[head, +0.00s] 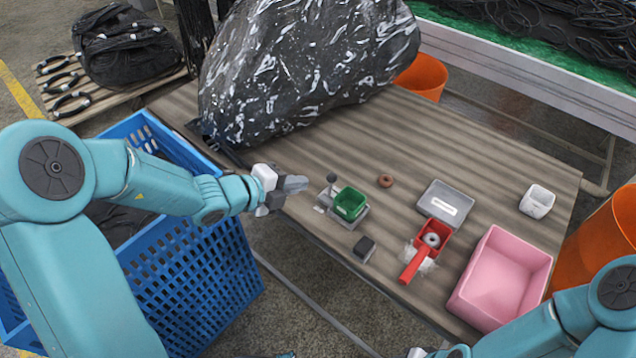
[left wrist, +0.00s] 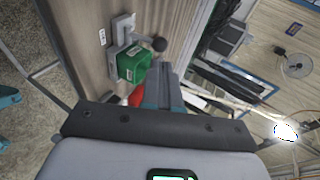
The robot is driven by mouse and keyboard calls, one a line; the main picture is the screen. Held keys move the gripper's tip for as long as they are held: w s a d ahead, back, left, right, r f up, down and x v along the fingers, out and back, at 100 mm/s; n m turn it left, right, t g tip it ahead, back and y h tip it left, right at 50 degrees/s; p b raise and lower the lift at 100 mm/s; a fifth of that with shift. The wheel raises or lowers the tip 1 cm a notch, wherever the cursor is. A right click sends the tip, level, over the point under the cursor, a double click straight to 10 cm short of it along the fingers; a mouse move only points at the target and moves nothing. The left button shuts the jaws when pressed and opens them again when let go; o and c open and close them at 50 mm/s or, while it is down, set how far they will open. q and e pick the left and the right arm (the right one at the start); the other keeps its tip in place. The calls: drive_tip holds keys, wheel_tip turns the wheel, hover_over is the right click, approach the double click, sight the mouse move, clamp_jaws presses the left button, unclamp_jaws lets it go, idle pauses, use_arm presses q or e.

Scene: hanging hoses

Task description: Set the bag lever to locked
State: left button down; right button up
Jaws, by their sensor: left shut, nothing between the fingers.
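A small lever with a dark ball knob (head: 332,178) stands on a grey base (head: 342,215) near the table's front left edge, beside a green open box (head: 349,203). The knob also shows in the left wrist view (left wrist: 159,44), beside the green box (left wrist: 133,63). My left gripper (head: 304,184) is shut and empty, a little left of the lever and apart from it in the head view. Any lock marking on the lever is too small to read. Only a white edge of my right gripper (head: 418,353) shows at the bottom; its fingers are hidden.
A black bag (head: 305,65) covers the table's back left. A blue crate (head: 195,275) stands beside the table. A dark block (head: 364,249), brown ring (head: 385,181), grey tray (head: 445,203), red scoop (head: 412,266), pink bin (head: 500,280) and white cup (head: 537,201) lie to the right.

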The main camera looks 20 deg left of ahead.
sight(328, 175)
use_arm(q)
drive_tip(key=x, duration=0.6)
drive_tip(key=shift+w+d+b, duration=0.2)
drive_tip(key=shift+d+b, duration=0.1)
drive_tip(key=shift+r+p, duration=0.15)
drive_tip(key=shift+p, duration=0.3)
drive_tip(key=w+g+p, duration=0.1)
drive_tip(key=p, duration=0.4)
drive_tip(key=w+r+g+p, duration=0.1)
drive_tip(key=p, duration=0.4)
drive_tip(key=shift+d+y, duration=0.4)
drive_tip(key=shift+w+f+g+p, duration=0.1)
drive_tip(key=shift+f+g+p, duration=0.1)
drive_tip(key=shift+g+p, duration=0.2)
drive_tip(key=shift+w+d+f, duration=0.1)
drive_tip(key=shift+w+f, duration=0.1)
drive_tip(key=shift+w+d+b, duration=0.1)
drive_tip(key=shift+w+b, duration=0.2)
